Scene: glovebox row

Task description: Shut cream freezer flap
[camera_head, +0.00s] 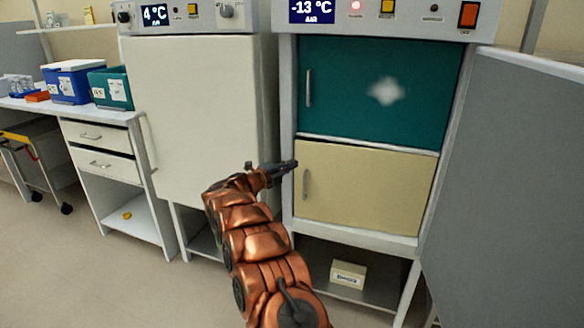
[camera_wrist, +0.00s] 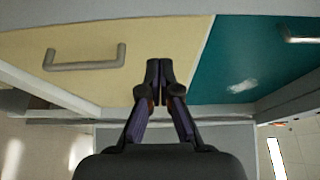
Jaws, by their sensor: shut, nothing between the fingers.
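The cream freezer flap (camera_head: 370,188) is the lower door of the right-hand appliance, below a teal flap (camera_head: 378,92). It looks flush with the frame, though I cannot tell if a small gap remains. Its grey handle (camera_head: 306,184) is upright near its left edge. My gripper (camera_head: 296,165) is shut and empty, just above and left of that handle. In the wrist view my gripper (camera_wrist: 159,68) points towards the cream flap (camera_wrist: 120,35), near its border with the teal flap (camera_wrist: 250,55). The fingertips are apart from the handle (camera_wrist: 85,58); I cannot tell whether they touch the flap.
A grey panel (camera_head: 510,190) stands on the right. A white fridge (camera_head: 195,110) stands to the left, beside a bench with drawers (camera_head: 100,150) and blue and teal boxes. A small box (camera_head: 348,274) sits on the shelf below the flap. The floor (camera_head: 80,270) at the left front is clear.

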